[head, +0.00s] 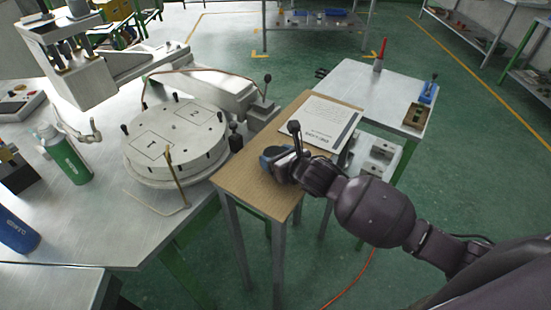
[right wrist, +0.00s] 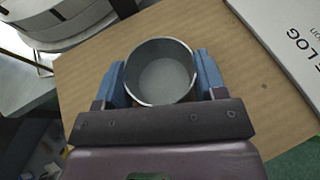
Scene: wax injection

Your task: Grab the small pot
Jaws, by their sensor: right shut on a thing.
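The small pot (right wrist: 165,78) is a round, open-topped grey metal cup. It looks empty in the right wrist view and stands over the brown board top of a small table. My right gripper (head: 275,158) has its blue fingers on opposite sides of the pot, shut on it. In the head view the gripper is low at the table's left part and mostly hides the pot. I cannot tell whether the pot touches the tabletop. My left gripper is not in view.
A round numbered turntable (head: 177,136) stands on the metal bench to the left, with a green bottle (head: 65,155). A metal table (head: 363,90) is at the back right.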

